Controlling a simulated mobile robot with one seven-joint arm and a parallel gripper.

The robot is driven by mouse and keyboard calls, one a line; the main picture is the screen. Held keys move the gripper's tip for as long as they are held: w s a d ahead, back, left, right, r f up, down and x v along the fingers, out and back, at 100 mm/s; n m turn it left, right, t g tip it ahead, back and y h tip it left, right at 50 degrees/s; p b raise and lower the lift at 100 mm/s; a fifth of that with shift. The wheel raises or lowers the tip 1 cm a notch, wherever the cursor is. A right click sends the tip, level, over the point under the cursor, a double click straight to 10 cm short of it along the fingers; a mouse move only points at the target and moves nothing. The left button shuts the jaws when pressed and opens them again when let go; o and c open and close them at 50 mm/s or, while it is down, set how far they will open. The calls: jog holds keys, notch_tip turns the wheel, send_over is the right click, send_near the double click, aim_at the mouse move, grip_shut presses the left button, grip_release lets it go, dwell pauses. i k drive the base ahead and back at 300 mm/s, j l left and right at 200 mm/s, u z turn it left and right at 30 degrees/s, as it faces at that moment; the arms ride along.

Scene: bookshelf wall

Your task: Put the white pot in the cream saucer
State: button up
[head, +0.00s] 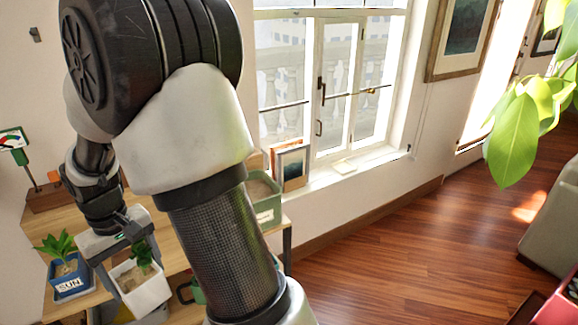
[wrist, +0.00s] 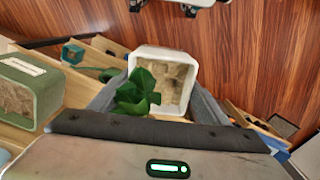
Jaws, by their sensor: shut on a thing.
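The white pot (head: 145,296) is square, holds pale brown soil and has a small dark green plant. My gripper (head: 128,266) is shut on it, with one finger on either side. In the wrist view the white pot (wrist: 166,54) sits upright between the fingers of my gripper (wrist: 158,98), its plant leaning over the near rim. In the head view the pot shows in front of the wooden table; whether it touches anything below cannot be told.
A blue pot (head: 70,273) marked SUN stands in a blue saucer left of the white pot. A green planter (head: 264,207) stands at the table's right end. Framed pictures (head: 291,166) lean by the window. The wood floor (head: 400,250) right of the table is clear.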

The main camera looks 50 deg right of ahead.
aim_at(343, 168)
jog(key=k+l+z, duration=0.1)
jog(key=l, duration=0.2)
jog(key=k+l, duration=0.1)
jog(key=l, duration=0.2)
jog(key=k+l+z, duration=0.15)
jog(key=l, duration=0.15)
jog(key=i+l+z, duration=0.2)
jog(key=l, duration=0.7)
jog(key=i+l+z, duration=0.1)
jog(key=l, duration=0.35)
jog(key=i+l+z, duration=0.15)
jog(key=l, duration=0.3)
jog(key=i+l+z, duration=0.25)
jog(key=i+l, duration=0.45)
jog(key=i, duration=0.15)
jog(key=i+l, duration=0.1)
jog(key=i, duration=0.3)
jog(key=i+l, duration=0.1)
jog(key=i, duration=0.35)
jog(key=z, duration=0.05)
